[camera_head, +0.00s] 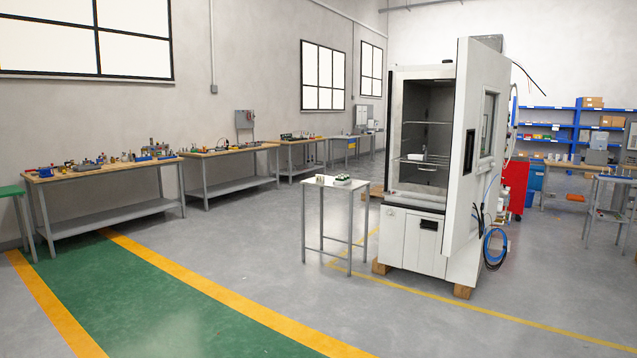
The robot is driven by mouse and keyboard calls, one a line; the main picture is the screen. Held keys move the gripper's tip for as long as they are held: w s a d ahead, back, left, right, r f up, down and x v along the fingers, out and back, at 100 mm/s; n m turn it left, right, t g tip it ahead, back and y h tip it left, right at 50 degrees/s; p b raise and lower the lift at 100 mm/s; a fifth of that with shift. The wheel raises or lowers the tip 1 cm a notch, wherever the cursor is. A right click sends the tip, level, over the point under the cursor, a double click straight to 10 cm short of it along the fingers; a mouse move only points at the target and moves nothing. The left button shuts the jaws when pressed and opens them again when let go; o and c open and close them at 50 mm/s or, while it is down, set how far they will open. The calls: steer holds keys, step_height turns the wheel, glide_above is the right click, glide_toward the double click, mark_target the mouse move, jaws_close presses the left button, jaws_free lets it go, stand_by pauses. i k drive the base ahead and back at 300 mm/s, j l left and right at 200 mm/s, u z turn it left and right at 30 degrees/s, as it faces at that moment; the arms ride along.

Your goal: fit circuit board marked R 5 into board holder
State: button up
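A small white table (340,196) stands left of an open test chamber (425,236). On its top are a small pale upright piece (320,179) and a low rack-like thing with green and white parts (343,180). They are too small to tell whether either is a circuit board or the board holder, and no R 5 marking can be read. Inside the chamber, a small light object (425,155) sits on a wire shelf (424,162); I cannot tell what it is. My gripper is not in view.
The chamber door (474,150) stands open toward the right front, with blue hoses (494,248) hanging beside it. Cluttered workbenches (105,173) line the left wall. Blue shelves (547,125) and a red cabinet (517,183) stand behind. Green and grey floor (270,265) in front is clear.

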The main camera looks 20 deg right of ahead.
mark_target(415, 157)
steer(key=i+l+z, duration=0.35)
steer(key=i, duration=0.65)
steer(key=i+z, duration=0.4)
steer(key=i, duration=2.2)
steer(key=i+j+z, duration=0.1)
steer(key=i, duration=1.5)
steer(key=z, duration=1.25)
